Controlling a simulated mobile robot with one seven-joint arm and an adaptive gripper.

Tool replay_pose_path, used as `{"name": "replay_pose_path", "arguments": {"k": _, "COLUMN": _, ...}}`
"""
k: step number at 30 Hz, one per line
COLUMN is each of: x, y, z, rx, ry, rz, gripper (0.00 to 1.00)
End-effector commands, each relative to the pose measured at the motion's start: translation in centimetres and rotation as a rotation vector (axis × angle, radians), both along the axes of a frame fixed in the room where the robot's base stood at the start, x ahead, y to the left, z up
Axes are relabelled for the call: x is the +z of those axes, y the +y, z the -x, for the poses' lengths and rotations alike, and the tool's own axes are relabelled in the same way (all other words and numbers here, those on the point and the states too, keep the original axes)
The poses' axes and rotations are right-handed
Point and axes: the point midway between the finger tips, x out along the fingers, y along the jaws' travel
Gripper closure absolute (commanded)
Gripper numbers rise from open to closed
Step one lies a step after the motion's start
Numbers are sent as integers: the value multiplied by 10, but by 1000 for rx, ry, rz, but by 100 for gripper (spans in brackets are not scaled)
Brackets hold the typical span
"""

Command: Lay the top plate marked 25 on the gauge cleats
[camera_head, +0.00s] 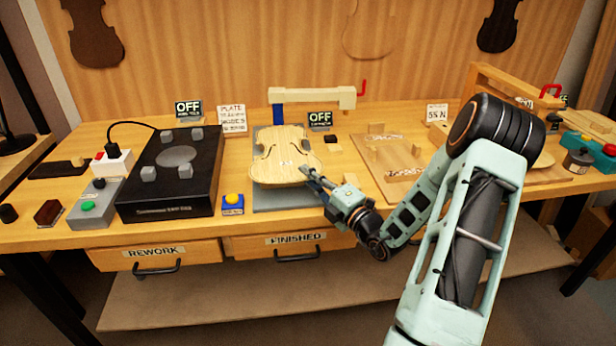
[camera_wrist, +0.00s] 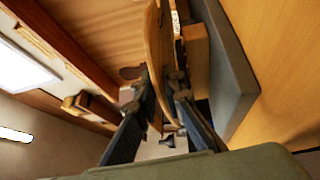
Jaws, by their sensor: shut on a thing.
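The pale wooden violin top plate (camera_head: 283,150) lies roughly flat over the gauge's grey base (camera_head: 288,201), with a small dark mark on it too small to read. My gripper (camera_head: 314,180) is shut on its near right edge. In the wrist view the plate (camera_wrist: 154,35) shows edge-on between my fingers (camera_wrist: 161,92). The grey base (camera_wrist: 232,72) is apart from it, with a wooden block (camera_wrist: 197,50) between them. The cleats are mostly hidden under the plate in the head view; I cannot tell whether the plate touches them.
The gauge's wooden arm (camera_head: 312,96) on a blue post stands behind the plate, beside an OFF display (camera_head: 320,120). A black box with grey blocks (camera_head: 172,187) is left, a blue button box (camera_head: 232,204) near. A pegged wooden board (camera_head: 388,160) is right.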

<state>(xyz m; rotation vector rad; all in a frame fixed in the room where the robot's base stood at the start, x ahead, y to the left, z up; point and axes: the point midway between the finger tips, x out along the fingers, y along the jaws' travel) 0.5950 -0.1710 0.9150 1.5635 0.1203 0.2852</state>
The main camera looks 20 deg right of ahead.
Motion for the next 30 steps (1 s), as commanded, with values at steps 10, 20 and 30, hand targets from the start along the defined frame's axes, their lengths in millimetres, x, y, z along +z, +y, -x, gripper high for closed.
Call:
{"name": "replay_pose_path", "arguments": {"k": 10, "x": -9, "y": 0, "z": 0, "rx": 0, "ry": 0, "rz": -1, "gripper": 100}}
{"name": "replay_pose_path", "arguments": {"k": 20, "x": -12, "y": 0, "z": 0, "rx": 0, "ry": 0, "rz": 0, "gripper": 78}}
{"name": "replay_pose_path", "arguments": {"k": 30, "x": -10, "y": 0, "z": 0, "rx": 0, "ry": 0, "rz": 0, "gripper": 73}}
